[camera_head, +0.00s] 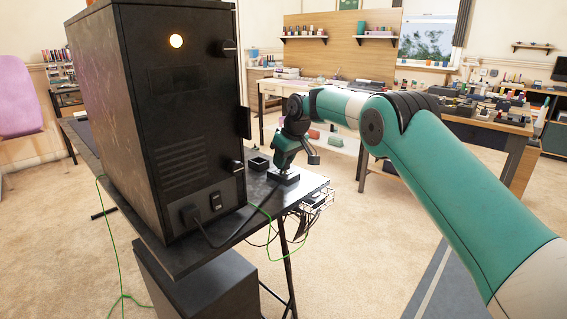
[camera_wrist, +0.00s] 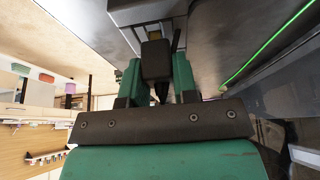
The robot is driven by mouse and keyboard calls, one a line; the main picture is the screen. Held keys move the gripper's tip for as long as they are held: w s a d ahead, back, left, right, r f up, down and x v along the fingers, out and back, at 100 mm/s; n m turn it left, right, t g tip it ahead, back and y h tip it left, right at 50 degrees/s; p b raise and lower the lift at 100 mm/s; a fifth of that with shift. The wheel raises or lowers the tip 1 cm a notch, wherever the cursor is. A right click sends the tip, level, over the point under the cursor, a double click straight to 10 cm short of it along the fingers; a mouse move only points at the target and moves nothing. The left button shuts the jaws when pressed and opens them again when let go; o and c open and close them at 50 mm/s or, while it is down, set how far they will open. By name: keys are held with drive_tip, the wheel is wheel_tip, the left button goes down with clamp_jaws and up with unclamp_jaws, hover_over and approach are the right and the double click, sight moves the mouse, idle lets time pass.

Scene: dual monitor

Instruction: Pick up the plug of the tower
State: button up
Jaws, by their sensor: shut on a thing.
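The black tower (camera_head: 185,120) stands on the dark desk at the left, its back panel facing me. A black connector (camera_head: 190,213) sits in its lower back, and a black cable runs from it over the desk to the right. My gripper (camera_head: 284,170) is low over the desk's right corner, beside a small black block (camera_head: 285,176). In the wrist view my gripper (camera_wrist: 157,75) is shut on a black plug (camera_wrist: 156,59) between its teal fingers. A grey box-like piece (camera_wrist: 145,11) lies just beyond the plug; I cannot tell whether they touch.
A small open black box (camera_head: 258,163) stands on the desk (camera_head: 235,228) left of my gripper. A wire basket with cables (camera_head: 315,200) hangs under the desk edge. A green cable (camera_head: 118,245) trails to the floor; a green line (camera_wrist: 268,48) shows in the wrist view.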

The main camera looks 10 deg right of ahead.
wheel_tip(320, 180, up, 24)
drive_tip(key=p, duration=1.7)
drive_tip(key=shift+f, duration=0.15)
drive_tip(key=shift+f, duration=0.15)
